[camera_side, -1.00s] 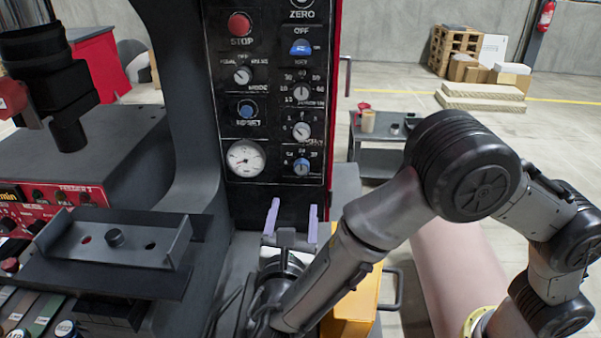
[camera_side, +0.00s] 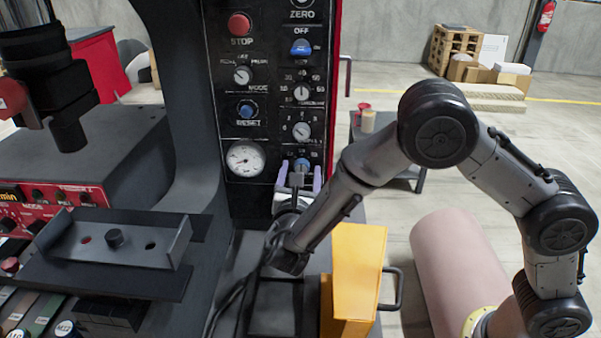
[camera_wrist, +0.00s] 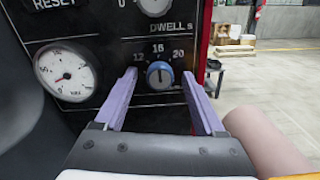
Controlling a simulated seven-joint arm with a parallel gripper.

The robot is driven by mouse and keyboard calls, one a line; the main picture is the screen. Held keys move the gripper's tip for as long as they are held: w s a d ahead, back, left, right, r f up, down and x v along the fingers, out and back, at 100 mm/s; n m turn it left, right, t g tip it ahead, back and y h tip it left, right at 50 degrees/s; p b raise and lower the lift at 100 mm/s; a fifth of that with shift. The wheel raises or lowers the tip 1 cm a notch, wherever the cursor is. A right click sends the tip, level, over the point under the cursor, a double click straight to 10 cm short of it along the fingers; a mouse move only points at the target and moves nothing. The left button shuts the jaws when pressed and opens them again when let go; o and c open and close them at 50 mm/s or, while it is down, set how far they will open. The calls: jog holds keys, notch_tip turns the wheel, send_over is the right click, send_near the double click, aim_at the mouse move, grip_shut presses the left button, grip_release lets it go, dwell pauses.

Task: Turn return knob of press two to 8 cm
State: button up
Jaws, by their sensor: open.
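The lowest knob on the black press panel, a blue dial (camera_wrist: 159,74) with marks 12, 16 and 20, shows in the wrist view. Its white pointer line points about straight up, near 16. Its name label is hidden, so I cannot read whether it says return. It also shows small in the side view (camera_side: 302,163). My gripper (camera_wrist: 160,82) is open, with one lavender finger at each side of the blue knob in that view. In the side view, my gripper (camera_side: 300,171) is at the panel's lower part; I cannot tell whether the fingers touch the knob.
Just above is the dwell knob (camera_side: 302,131), and left of the blue knob is a round gauge (camera_side: 245,158). A blue reset button (camera_side: 246,110) and red stop button (camera_side: 239,24) are higher up. A yellow box (camera_side: 357,270) stands below right.

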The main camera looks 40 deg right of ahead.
grip_shut()
jog(key=shift+n, duration=0.3)
jog(key=n, duration=0.9)
jog(key=shift+a, duration=0.1)
jog(key=n, duration=0.4)
jog(key=shift+n+t, duration=0.3)
jog(key=shift+n, duration=2)
